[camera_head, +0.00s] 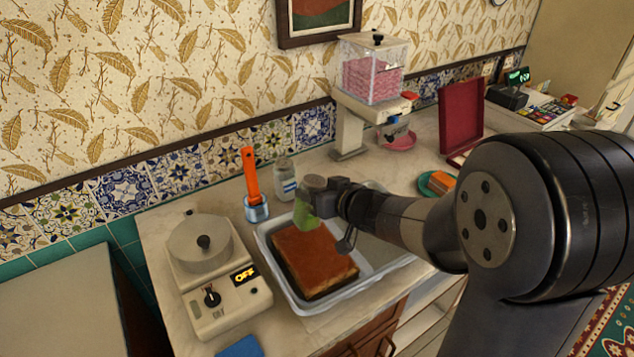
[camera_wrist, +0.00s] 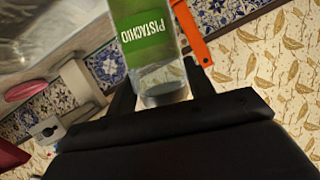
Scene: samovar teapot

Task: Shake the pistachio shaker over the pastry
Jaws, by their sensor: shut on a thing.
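The pistachio shaker (camera_head: 305,216) is a clear jar with a green label. My gripper (camera_head: 328,192) is shut on it and holds it above the far edge of the pastry. Its green part points down and its clear greyish end is up; I cannot tell which end has the cap. In the wrist view the shaker (camera_wrist: 150,40) shows its PISTACHIO label between my fingers. The pastry (camera_head: 312,258) is a brown rectangular slab in a pale tray (camera_head: 300,306). The shaker looks apart from the pastry, and no green topping is visible on it.
A white scale-like appliance (camera_head: 215,305) reading OFF stands left of the tray. An orange-handled tool (camera_head: 250,178) in a blue pot and a glass jar (camera_head: 285,180) stand behind. A dispenser with pink contents (camera_head: 372,80) stands at the back right. A green plate (camera_head: 428,184) lies right.

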